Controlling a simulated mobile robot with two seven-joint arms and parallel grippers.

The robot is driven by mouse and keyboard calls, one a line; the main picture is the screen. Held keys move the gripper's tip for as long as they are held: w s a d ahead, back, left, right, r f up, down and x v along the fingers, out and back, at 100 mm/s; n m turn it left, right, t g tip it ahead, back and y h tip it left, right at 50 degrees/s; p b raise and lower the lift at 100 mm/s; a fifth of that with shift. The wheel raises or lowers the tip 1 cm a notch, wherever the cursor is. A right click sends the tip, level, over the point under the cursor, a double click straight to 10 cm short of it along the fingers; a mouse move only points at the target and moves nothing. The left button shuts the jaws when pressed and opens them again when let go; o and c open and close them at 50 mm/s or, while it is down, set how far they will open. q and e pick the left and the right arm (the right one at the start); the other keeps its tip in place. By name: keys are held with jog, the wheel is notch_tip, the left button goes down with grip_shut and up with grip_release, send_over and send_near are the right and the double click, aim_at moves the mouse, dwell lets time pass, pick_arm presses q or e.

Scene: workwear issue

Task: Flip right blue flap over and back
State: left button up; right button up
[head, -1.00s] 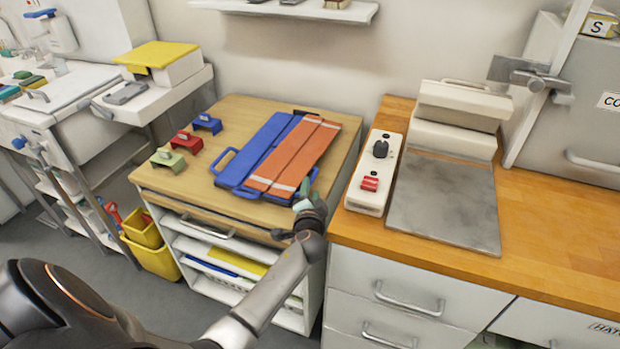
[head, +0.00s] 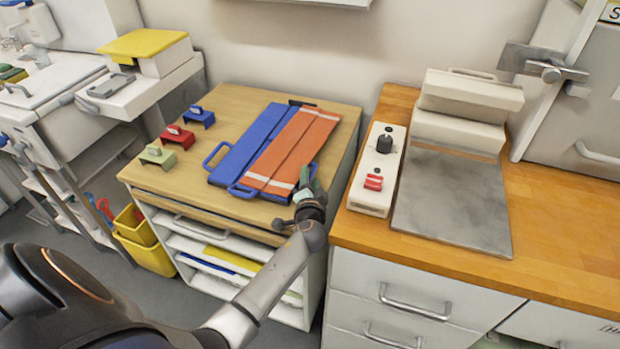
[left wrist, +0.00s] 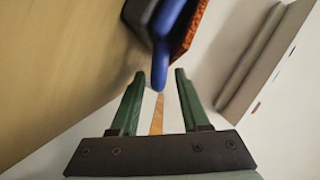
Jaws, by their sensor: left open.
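A blue folding board (head: 238,146) lies on the wooden top of the cabinet, with an orange garment (head: 294,148) with pale stripes over its middle and right. The garment covers most of the right blue flap. My left gripper (head: 306,180) is at the board's front right corner. In the left wrist view, a blue handle-like edge (left wrist: 164,52) of the board reaches down between the tips of my open left gripper (left wrist: 160,76), with orange cloth (left wrist: 188,30) beside it. I cannot tell whether a finger touches it. My right gripper is out of view.
Blue (head: 198,117), red (head: 177,137) and green (head: 157,156) clips stand on the left of the wooden top. To the right, across a gap, a counter holds a white control box (head: 371,195) and a press with a grey plate (head: 452,208).

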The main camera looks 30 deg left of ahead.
pick_arm(q)
jog(key=shift+c, duration=0.3)
grip_shut()
dwell(1.0)
